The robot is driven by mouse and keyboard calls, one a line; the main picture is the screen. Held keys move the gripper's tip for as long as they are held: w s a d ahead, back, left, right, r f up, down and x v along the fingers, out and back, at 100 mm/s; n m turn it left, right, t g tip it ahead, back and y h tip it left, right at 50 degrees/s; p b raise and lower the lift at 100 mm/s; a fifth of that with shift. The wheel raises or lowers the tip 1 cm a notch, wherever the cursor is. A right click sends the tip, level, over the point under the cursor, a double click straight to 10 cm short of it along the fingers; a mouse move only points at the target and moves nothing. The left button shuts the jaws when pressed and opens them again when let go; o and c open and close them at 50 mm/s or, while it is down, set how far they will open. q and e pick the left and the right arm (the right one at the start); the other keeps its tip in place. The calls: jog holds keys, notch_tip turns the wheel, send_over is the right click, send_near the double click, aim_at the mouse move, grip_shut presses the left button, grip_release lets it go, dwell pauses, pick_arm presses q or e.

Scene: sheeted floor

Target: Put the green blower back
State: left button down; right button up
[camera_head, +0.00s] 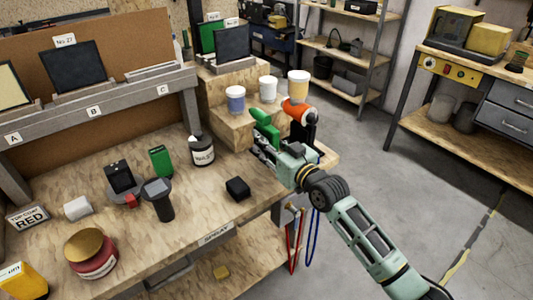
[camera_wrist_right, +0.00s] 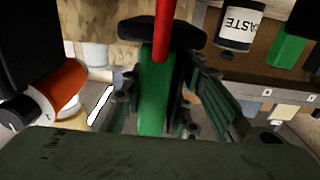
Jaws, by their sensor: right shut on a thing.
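The green blower (camera_head: 264,129) stands up from my right gripper (camera_head: 272,150) at the right end of the workbench, in the head view. In the right wrist view the green body (camera_wrist_right: 154,92) sits between the fingers of my right gripper (camera_wrist_right: 158,108), which is shut on it. A dark bar and a red tube-like part show at its far end there. To the right of the blower, an orange tool (camera_head: 296,111) rests on a black stand (camera_head: 304,134); the orange part also shows at the left of the right wrist view (camera_wrist_right: 62,86). My left gripper is not in view.
Cups (camera_head: 268,88) stand on a wooden step behind my gripper. A black-and-white jar (camera_head: 202,151), a green box (camera_head: 160,160) and a black block (camera_head: 237,189) are on the bench (camera_head: 215,210). Red and blue loops (camera_head: 293,240) hang below its right edge.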

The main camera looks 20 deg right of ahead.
jog(key=shift+w+f, duration=0.1)
jog(key=shift+f, duration=1.85)
jog(key=shift+f, duration=0.1)
jog(key=shift+o, duration=1.4)
jog(key=shift+f, duration=0.15)
jog(key=o, duration=0.4)
jog(key=shift+o, duration=0.2)
jog(key=shift+r, duration=0.2)
jog(key=v, duration=1.2)
jog(key=shift+f, duration=0.1)
